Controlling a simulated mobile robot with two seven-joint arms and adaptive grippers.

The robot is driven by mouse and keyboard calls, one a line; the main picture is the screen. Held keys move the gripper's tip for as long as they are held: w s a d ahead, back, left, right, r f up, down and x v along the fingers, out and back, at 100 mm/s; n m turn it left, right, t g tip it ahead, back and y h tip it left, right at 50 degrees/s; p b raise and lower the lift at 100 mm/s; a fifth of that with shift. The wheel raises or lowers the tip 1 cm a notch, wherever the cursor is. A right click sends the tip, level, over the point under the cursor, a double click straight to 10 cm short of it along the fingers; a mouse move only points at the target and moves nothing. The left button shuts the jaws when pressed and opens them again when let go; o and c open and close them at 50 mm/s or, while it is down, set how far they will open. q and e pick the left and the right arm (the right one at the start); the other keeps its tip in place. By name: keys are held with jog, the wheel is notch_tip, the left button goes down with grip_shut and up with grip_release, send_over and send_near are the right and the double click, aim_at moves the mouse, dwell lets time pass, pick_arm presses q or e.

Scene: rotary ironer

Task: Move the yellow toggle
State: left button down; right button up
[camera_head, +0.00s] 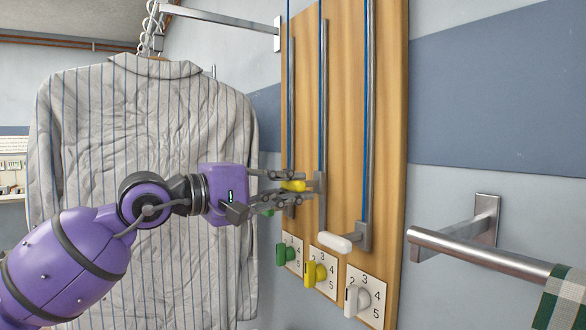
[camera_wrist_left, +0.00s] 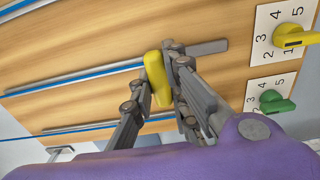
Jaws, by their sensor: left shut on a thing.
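The yellow toggle (camera_head: 293,186) is a rounded handle at the lower end of the middle metal rod on the wooden board (camera_head: 345,130). My left gripper (camera_head: 297,187) has its fingers shut around the toggle, and they hide part of it in the head view. In the left wrist view the yellow toggle (camera_wrist_left: 157,78) lies between the two fingers of my left gripper (camera_wrist_left: 160,90), in front of the board. My right gripper is not in view.
A white toggle (camera_head: 335,243) is at right, and a green toggle (camera_head: 267,212) is partly hidden under my gripper. Below are green (camera_head: 284,255), yellow (camera_head: 314,273) and white (camera_head: 356,300) numbered dials. A striped shirt (camera_head: 150,130) hangs behind my arm; a metal bar (camera_head: 480,253) juts out right.

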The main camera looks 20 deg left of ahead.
pick_arm(q)
notch_tip(320, 180, down, 8)
jog(key=b, duration=0.4)
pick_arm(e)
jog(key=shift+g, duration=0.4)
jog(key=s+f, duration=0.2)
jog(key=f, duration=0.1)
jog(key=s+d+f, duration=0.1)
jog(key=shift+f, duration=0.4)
pick_arm(q)
jog(key=shift+d, duration=0.1)
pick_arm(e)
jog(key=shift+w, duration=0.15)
pick_arm(q)
jog(key=c, duration=1.8)
grip_release()
jog(key=shift+o, duration=0.6)
jog(key=shift+r, duration=0.1)
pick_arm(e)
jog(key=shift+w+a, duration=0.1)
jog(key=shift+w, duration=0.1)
